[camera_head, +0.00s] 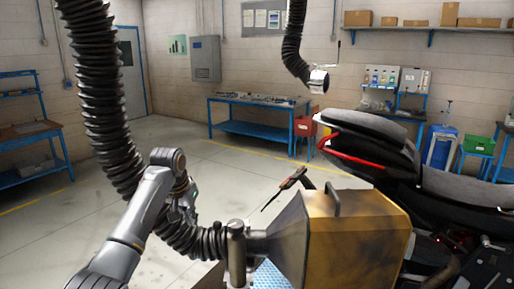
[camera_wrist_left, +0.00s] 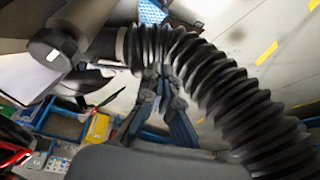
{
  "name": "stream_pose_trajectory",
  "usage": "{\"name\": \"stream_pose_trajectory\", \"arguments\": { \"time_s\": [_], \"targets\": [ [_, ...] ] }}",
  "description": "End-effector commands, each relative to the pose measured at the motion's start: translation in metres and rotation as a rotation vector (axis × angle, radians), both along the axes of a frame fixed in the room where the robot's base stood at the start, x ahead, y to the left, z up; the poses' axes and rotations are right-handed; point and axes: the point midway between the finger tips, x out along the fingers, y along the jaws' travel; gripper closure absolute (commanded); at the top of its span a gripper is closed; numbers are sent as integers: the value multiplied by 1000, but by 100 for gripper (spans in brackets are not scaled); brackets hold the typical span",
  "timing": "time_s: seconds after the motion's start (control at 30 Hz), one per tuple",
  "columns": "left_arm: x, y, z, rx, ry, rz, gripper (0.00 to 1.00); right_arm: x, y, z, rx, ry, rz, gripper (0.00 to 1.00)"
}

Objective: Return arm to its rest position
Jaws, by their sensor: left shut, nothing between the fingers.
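My left arm (camera_head: 136,223) rises from the lower left in the head view, bends at an orange-ringed joint and points down. My left gripper (camera_head: 188,212) is shut and empty. It is close to a thick black ribbed hose (camera_head: 104,100). In the left wrist view the gripper's fingertips (camera_wrist_left: 159,74) meet right by the hose (camera_wrist_left: 208,72); I cannot tell whether they touch it. The hose runs into a worn yellow and grey hood box (camera_head: 358,240) with a handle on top. My right gripper is not in view.
A motorcycle (camera_head: 375,140) with a black seat stands at the right, next to the hood box. A second hose (camera_head: 293,40) hangs from above. Blue workbenches (camera_head: 262,125) line the walls. The grey floor between the left bench and the back bench is open.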

Motion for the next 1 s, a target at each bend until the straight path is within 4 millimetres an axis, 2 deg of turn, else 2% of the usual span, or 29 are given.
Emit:
{"name": "stream_pose_trajectory", "arguments": {
  "time_s": [0.03,0.17,0.37,0.47,0.57,0.67,0.77,0.8,0.87,1.0],
  "targets": [
    [-1,1,-14,0,10,3,100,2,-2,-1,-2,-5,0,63],
    [-2,2,-39,-2,16,11,100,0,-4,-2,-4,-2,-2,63],
    [-6,4,-89,-1,29,25,100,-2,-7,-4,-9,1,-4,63],
    [-11,6,-122,-2,36,34,100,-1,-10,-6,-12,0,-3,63],
    [-19,9,-162,-1,47,44,100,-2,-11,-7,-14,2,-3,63],
    [-33,11,-213,3,60,55,100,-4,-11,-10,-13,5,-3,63],
    [-58,16,-279,9,79,68,100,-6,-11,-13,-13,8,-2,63],
    [-72,18,-308,12,87,73,100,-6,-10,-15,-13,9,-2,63],
    [-93,21,-348,18,95,78,100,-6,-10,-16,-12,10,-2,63],
    [-153,28,-437,33,117,86,100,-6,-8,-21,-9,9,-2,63]
  ]
}}
